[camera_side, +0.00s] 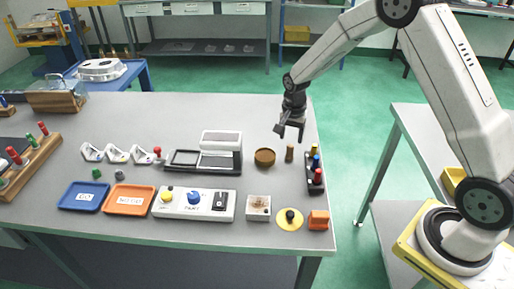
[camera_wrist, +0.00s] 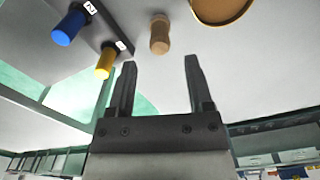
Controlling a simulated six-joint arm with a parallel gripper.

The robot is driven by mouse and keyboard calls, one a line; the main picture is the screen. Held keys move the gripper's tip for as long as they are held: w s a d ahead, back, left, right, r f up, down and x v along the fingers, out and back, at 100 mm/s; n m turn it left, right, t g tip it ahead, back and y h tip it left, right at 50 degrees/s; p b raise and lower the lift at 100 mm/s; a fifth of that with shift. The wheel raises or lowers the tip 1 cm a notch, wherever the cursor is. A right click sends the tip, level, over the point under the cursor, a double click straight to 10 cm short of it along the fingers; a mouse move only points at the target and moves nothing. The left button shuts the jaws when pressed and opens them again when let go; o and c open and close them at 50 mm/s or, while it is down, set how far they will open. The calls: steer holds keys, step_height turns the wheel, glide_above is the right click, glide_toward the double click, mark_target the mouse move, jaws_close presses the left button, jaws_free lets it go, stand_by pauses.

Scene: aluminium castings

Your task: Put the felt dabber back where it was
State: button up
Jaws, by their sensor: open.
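A small tan-brown cylinder (camera_side: 289,152), which looks like the felt dabber, stands upright on the grey table beside a round brown dish (camera_side: 264,156). In the wrist view the cylinder (camera_wrist: 160,34) is just beyond my fingertips, with the dish (camera_wrist: 222,8) to its right. My gripper (camera_side: 290,130) is open and empty, above the table and a little behind the cylinder. In the wrist view the gap between my fingers (camera_wrist: 160,66) lines up with the cylinder, apart from it.
A black rack (camera_side: 311,187) with yellow, blue and red handles stands close to the right of the cylinder, near the table's right edge. A yellow disc with a black knob (camera_side: 290,218), an orange block (camera_side: 318,220) and a small clear-topped box (camera_side: 258,208) lie in front.

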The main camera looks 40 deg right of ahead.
mark_target(290, 146)
step_height(290, 146, up, 7)
steer(key=shift+f, duration=0.2)
stand_by(0.6)
steer(key=s+a+n+t, duration=0.1)
steer(key=s+a+n, duration=0.2)
steer(key=s+n, duration=0.3)
steer(key=s+a+r+n+t, duration=0.1)
steer(key=s+a+n, duration=0.3)
steer(key=s, duration=0.9)
steer(key=n, duration=0.2)
steer(key=shift+a+r+n+t, duration=0.25)
steer(key=shift+r+n+t, duration=0.05)
